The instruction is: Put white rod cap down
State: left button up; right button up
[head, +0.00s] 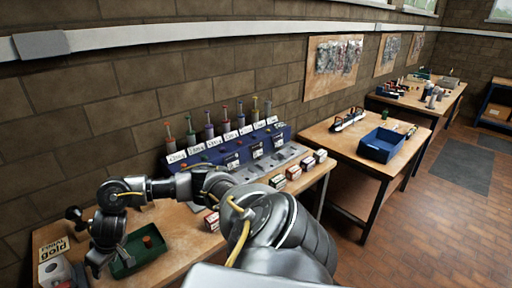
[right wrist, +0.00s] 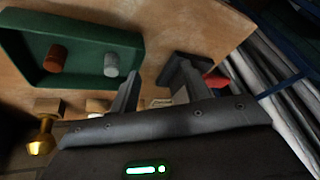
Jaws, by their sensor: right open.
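A white rod cap (right wrist: 111,65), a short pale cylinder, stands in the green tray (right wrist: 85,35) in the right wrist view. A red-brown cap (right wrist: 55,58) stands to its left in the same tray. My right gripper (right wrist: 155,80) is open, with nothing seen between its fingers; the white cap is just left of them and apart from them. In the head view the right gripper (head: 108,266) is at the left end of the green tray (head: 158,246), and the red-brown cap (head: 148,241) shows there. The white cap is hard to make out there. My left gripper is not in view.
A blue rack (head: 235,152) with several upright colored rods and white labels stands along the wall. Several small boxes (head: 278,181) line the bench's front. A sign (head: 53,250) stands at far left. A second table with a blue bin (head: 381,145) is to the right.

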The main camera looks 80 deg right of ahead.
jog(key=s+a+f+n+t+y, duration=0.1)
jog(key=s+a+f+n+y, duration=0.2)
jog(key=a, duration=1)
jog(key=s+a+f+n+t+y, duration=0.1)
jog(key=a+n+t+y, duration=0.3)
jog(key=a, duration=0.8)
jog(key=s+d+f+m+g+h, duration=0.1)
jog(key=s+d+f+m, duration=0.15)
jog(key=f, duration=0.65)
jog(key=s+d+f+m+g+h, duration=0.1)
jog(key=s+d+f, duration=0.25)
jog(key=f, duration=0.55)
jog(key=s+d+f+m+g+h, duration=0.1)
jog(key=s+d+f+h, duration=0.2)
jog(key=f, duration=0.7)
jog(key=s+d+f+g+h, duration=0.1)
jog(key=s+f, duration=0.5)
jog(key=s, duration=0.6)
jog(key=s+d+f+g+h, duration=0.1)
jog(key=s+d+f, duration=0.3)
jog(key=s, duration=0.8)
jog(key=s+d+f+g+h, duration=0.1)
jog(key=s+d+f+g, duration=0.1)
jog(key=s+f, duration=0.5)
jog(key=s+g, duration=0.1)
jog(key=s, duration=0.4)
jog(key=shift+s+d+f+g, duration=0.3)
jog(key=shift+n, duration=0.25)
